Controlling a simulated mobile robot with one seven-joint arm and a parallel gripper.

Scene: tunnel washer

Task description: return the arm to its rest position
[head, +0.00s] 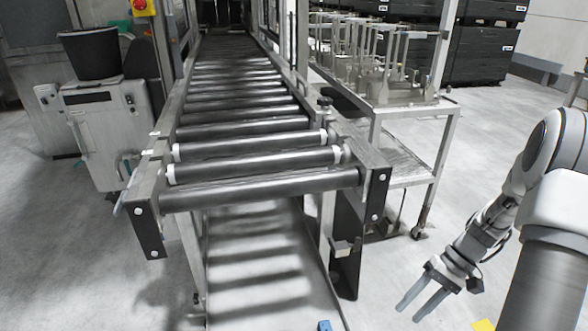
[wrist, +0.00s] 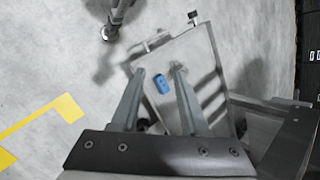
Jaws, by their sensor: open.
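My gripper (head: 424,301) hangs at the lower right in the head view, with its two fingers apart and nothing between them. In the wrist view my gripper (wrist: 155,82) points down, its fingers spread over the lower tray. My arm comes in from the right edge and is bent, with the gripper low, in the air to the right of the conveyor.
The roller conveyor (head: 262,184) runs away from me at centre left. A lower metal tray (head: 262,262) lies beneath it, with a small blue object (wrist: 162,83) on it. A wheeled rack (head: 415,104) stands at right. Yellow floor marking (wrist: 68,108) and open floor lie nearby.

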